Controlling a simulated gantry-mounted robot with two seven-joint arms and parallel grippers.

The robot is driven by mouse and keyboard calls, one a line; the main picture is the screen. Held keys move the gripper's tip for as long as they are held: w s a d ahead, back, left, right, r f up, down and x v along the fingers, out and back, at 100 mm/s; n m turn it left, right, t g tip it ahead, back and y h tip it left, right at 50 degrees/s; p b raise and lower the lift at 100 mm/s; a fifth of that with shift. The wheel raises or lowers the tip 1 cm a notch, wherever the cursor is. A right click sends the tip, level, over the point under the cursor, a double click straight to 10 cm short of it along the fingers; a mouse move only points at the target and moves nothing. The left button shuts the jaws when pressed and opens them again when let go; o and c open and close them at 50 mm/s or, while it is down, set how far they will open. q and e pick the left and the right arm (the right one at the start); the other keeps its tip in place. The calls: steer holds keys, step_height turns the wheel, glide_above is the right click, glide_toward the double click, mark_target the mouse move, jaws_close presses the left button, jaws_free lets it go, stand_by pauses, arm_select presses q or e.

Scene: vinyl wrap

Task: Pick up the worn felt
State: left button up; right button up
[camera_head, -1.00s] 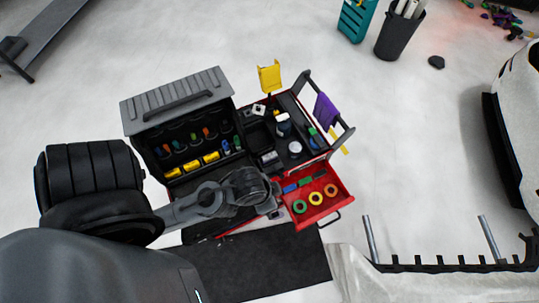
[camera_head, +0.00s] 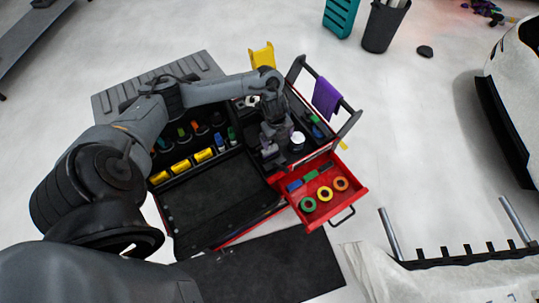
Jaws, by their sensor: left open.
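My left gripper (camera_head: 270,150) points down over the top tray of the tool cart (camera_head: 318,153), left of a white round-topped item (camera_head: 298,139). It is open; I cannot make out anything between its fingers. I cannot tell which piece is the worn felt. Small blue (camera_head: 294,186) and green (camera_head: 311,176) pieces lie in the open red drawer (camera_head: 322,212). My arm and gripper hide part of the top tray. My right gripper is not in view.
Green (camera_head: 308,205), yellow (camera_head: 325,194) and orange (camera_head: 341,184) rolls lie in the drawer. A purple cloth (camera_head: 327,97) hangs on the cart's handle. Yellow items (camera_head: 180,167) line the dark case on the left. A black bin (camera_head: 384,28) stands on open floor behind.

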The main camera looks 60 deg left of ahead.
arm_select(q)
steer(key=s+a+g, duration=0.1)
steer(key=a, duration=0.3)
steer(key=b, duration=0.3)
glide_above(270, 150)
steer(key=a, duration=0.2)
steer(key=f, duration=0.4)
steer(key=shift+w+d, duration=0.15)
steer(key=shift+d, duration=0.05)
steer(key=shift+f, duration=0.25)
step_height(270, 150, down, 4)
steer(key=shift+f, duration=0.6)
steer(key=c, duration=0.9)
steer(key=shift+r, duration=0.1)
